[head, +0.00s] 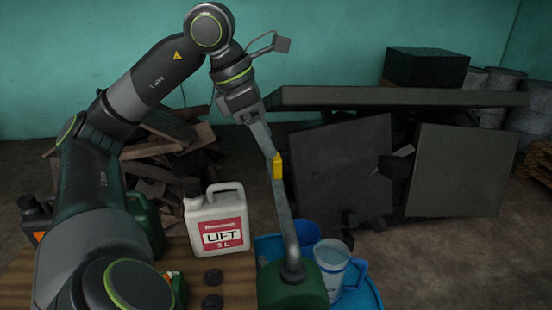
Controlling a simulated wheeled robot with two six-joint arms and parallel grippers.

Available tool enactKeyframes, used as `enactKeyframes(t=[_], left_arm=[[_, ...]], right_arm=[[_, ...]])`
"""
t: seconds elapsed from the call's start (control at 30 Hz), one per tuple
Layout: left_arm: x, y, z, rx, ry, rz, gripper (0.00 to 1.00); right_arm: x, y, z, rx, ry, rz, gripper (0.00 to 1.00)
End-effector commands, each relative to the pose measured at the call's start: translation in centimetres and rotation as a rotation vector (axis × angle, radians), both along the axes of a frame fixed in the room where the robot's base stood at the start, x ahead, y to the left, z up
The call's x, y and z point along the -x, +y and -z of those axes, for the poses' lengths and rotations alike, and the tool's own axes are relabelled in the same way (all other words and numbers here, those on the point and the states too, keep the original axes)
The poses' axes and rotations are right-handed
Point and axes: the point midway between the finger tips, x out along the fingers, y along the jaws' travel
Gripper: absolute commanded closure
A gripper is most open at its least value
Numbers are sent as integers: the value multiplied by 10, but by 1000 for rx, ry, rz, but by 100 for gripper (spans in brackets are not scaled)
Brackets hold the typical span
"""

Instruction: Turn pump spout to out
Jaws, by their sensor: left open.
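A grey bent pipe, which looks like the pump spout (285,215), rises from the top of a green container (290,292) at the bottom centre. It leans up and to the left. My left gripper (276,164) reaches down from the upper left. Its long grey finger ends in a yellow tip at the upper end of the pipe. The tip overlaps the pipe in the picture; I cannot tell whether they touch. The left gripper is open, though only one finger shows clearly. My right gripper is not in view.
Dark panels (340,168) stand behind.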

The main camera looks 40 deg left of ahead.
Motion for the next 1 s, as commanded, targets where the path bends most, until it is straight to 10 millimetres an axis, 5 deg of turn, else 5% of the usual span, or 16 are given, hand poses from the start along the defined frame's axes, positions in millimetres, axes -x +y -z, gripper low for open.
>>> enactKeyframes(t=[0.33,0.77,1.0], left_arm=[[-15,-13,45,1,3,3,46],[-17,-14,54,1,0,1,46],[-17,-14,54,1,0,1,78]], right_arm=[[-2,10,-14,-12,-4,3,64],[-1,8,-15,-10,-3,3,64],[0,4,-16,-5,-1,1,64]])
